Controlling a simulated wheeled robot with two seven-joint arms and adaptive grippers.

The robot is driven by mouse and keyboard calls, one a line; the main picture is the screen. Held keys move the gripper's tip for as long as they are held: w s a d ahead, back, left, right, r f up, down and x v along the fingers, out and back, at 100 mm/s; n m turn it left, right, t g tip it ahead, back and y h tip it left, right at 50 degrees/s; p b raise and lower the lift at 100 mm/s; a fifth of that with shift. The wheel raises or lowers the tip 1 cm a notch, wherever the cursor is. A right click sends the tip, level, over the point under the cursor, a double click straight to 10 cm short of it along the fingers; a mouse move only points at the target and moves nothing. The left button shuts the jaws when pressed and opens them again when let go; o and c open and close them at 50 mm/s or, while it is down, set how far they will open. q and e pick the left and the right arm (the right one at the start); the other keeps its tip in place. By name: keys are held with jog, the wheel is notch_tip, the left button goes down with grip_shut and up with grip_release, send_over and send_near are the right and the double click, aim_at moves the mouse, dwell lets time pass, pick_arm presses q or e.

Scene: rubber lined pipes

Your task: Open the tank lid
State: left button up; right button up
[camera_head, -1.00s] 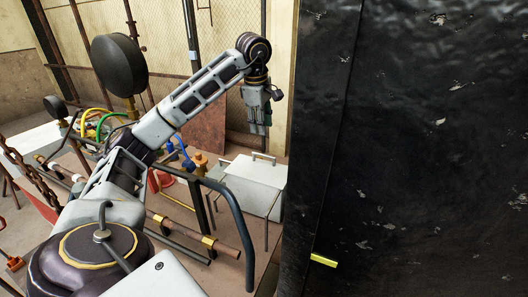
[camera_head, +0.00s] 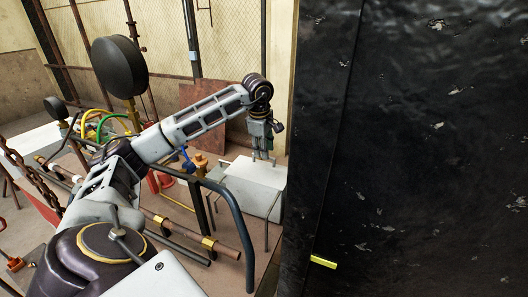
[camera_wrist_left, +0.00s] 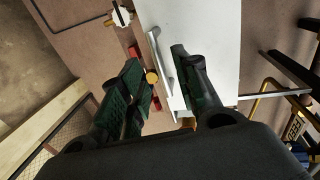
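The tank (camera_head: 262,200) is a light grey box on thin legs, right of centre in the head view, beside the dark panel. Its pale flat lid (camera_head: 243,170) looks closed and fills the upper middle of the left wrist view (camera_wrist_left: 207,25). A bar handle (camera_wrist_left: 158,55) runs along the lid's edge there. My left gripper (camera_head: 263,158) points down just over the lid; in the left wrist view (camera_wrist_left: 162,88) its fingers are apart, with the handle showing between them. I cannot tell whether they touch it. My right gripper is not in view.
A large dark, scuffed panel (camera_head: 420,150) fills the right of the head view. Pipes with brass-coloured fittings (camera_head: 208,242) and a blue valve (camera_head: 187,160) lie left of the tank. A dark curved bar (camera_head: 240,225) stands in front of it.

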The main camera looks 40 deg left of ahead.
pick_arm(q)
jog(key=shift+w+f, duration=0.15)
jog(key=shift+f, duration=0.85)
grip_shut()
